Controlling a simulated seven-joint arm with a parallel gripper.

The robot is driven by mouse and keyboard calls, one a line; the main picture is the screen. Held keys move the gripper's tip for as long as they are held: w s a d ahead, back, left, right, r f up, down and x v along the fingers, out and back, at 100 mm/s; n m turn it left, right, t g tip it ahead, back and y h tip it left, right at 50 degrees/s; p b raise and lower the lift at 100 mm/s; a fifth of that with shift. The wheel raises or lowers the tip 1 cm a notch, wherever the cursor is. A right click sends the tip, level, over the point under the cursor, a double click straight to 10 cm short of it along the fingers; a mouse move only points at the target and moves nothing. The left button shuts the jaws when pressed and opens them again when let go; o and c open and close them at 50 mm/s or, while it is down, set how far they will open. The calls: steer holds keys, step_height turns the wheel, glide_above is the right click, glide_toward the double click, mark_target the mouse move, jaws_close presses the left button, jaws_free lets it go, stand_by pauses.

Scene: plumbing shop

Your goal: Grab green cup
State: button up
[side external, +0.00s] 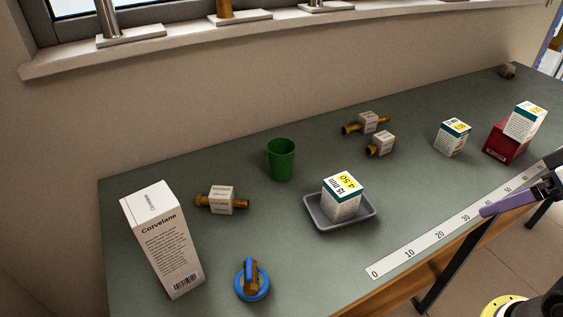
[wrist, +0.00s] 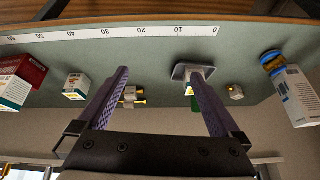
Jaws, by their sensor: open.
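The green cup (side external: 281,160) stands upright near the back of the bench, behind the grey tray and right of a labelled brass fitting. In the wrist view, which looks upside down, only a small part of the green cup (wrist: 194,104) shows beside a finger and the tray. My gripper (side external: 508,200) is at the right, by the bench's front edge, well away from the cup. In the wrist view my gripper's (wrist: 157,72) two purple fingers are spread apart with nothing between the tips.
The grey tray (side external: 317,221) holds a small box (side external: 342,197) in front of the cup. Labelled brass fittings (side external: 222,200) lie either side. A tall white box (side external: 163,240), blue-handled valve (side external: 252,279), red box (side external: 507,142) and ruler strip (side external: 440,234) are also on the bench.

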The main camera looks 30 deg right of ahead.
steer(key=w+a+r+m+t+y, duration=0.1)
steer(key=w+a+r+m, duration=0.2)
steer(key=w+r+m, duration=0.9)
steer(key=m+g+y, duration=0.2)
steer(key=m+y, duration=0.1)
steer(key=m, duration=1)
glide_above(277, 155)
steer(key=s+d, duration=0.2)
steer(key=d, duration=0.6)
step_height(277, 155, down, 6)
steer(key=shift+n+g, duration=0.3)
steer(key=shift+g, duration=0.6)
steer(key=shift+d+f+x, duration=0.1)
steer(key=shift+d+x, duration=0.15)
steer(key=shift+x, duration=3.7)
steer(key=shift+d+f+x, duration=0.15)
steer(key=shift+d+x, duration=0.15)
steer(key=shift+x, duration=3.65)
steer(key=shift+d+f+x, duration=0.1)
steer(key=shift+d+x, duration=0.15)
steer(key=shift+x, duration=3.65)
steer(key=shift+s, duration=0.15)
steer(key=c, duration=1)
